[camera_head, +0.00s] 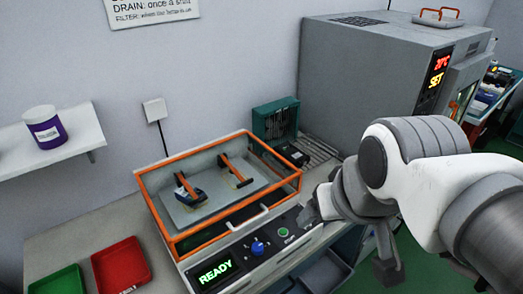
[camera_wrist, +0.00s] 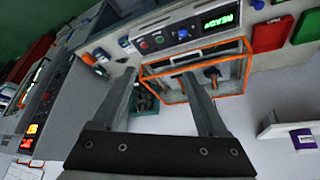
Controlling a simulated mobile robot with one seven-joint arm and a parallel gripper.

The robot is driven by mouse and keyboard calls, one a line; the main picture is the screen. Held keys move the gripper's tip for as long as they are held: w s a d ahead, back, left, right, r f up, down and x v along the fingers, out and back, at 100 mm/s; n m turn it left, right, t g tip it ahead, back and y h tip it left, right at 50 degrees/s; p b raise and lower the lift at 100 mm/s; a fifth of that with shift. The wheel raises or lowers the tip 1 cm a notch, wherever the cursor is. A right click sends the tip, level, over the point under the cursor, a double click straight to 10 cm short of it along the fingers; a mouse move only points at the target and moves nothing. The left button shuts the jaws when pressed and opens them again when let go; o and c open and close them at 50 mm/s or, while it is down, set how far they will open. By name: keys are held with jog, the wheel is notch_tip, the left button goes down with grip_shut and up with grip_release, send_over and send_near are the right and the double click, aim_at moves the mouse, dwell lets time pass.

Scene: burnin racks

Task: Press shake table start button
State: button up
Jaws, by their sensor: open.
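The shake table (camera_head: 150,205) is a bench unit with an orange-framed clear cover. Its front panel has a green lit READY display (camera_head: 215,272), a blue knob (camera_head: 258,247) and a round green button (camera_head: 284,232). The same panel shows upside down in the wrist view, with its READY display (camera_wrist: 221,19) and blue knob (camera_wrist: 182,33). My gripper (camera_wrist: 161,74) is open and empty, its two fingers apart. In the head view my wrist is right of the panel and hides its right end. I see no contact with the green button.
A large grey oven-like chamber (camera_head: 365,65) with red and yellow readouts stands behind, at the right. A red bin (camera_head: 118,266) and a green bin (camera_head: 58,283) lie left of the shake table. A wall shelf (camera_head: 75,140) holds a purple-labelled jar (camera_head: 45,128).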

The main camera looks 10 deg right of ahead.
jog(key=shift+s+a, duration=0.1)
jog(key=shift+c, duration=0.4)
grip_shut()
dwell(1.2)
